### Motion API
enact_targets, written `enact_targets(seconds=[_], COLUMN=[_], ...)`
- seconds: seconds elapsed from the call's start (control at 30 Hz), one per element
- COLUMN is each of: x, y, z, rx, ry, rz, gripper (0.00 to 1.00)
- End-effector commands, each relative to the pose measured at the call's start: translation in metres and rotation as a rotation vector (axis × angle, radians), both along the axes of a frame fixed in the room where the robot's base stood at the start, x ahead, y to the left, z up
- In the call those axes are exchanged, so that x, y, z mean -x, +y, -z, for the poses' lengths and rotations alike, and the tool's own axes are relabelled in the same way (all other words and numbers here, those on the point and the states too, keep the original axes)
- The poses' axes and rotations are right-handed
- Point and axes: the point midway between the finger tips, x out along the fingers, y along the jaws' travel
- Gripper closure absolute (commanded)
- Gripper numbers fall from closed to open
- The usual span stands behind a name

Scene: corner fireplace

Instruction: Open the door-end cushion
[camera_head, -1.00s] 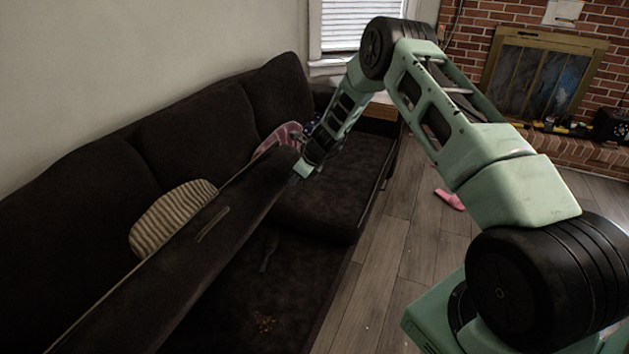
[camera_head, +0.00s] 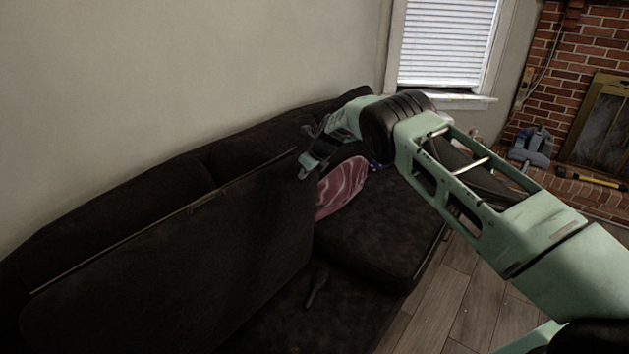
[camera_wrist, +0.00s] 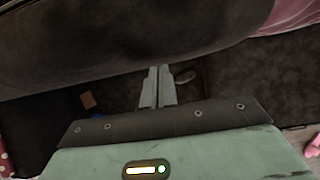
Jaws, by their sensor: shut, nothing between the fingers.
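The door-end cushion (camera_head: 190,275) is a long dark seat cushion of the sofa. In the head view it stands steeply tilted up in front of the sofa back, its upper edge rising to the right. The dark sofa base below it is exposed. My gripper (camera_head: 306,172) is at the cushion's upper right corner. In the wrist view the fingers of my gripper (camera_wrist: 157,88) are shut together with nothing between them, and the dark cushion (camera_wrist: 120,40) fills the area beyond them. I cannot tell whether the fingers touch it.
A dark slim object (camera_head: 317,285) lies on the exposed base. A small brown block (camera_wrist: 88,100) shows there in the wrist view. The wood floor (camera_head: 470,300) is right of the sofa.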

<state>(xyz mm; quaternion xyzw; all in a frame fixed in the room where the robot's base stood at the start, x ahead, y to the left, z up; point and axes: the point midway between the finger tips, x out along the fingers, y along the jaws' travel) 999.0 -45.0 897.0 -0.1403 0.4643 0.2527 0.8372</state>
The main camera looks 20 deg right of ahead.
Motion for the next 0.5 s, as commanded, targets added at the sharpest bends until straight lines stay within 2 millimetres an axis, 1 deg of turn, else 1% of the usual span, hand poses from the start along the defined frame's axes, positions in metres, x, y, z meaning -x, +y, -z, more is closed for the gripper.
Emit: enact_targets(seconds=[0.2, 0.5], x=[-0.0092, -0.0114], y=[0.0078, 0.0101], z=[-0.0029, -0.0039], rx=[0.001, 0.001], ry=[0.0, 0.002], rz=[0.001, 0.001], gripper=[1.0, 1.0])
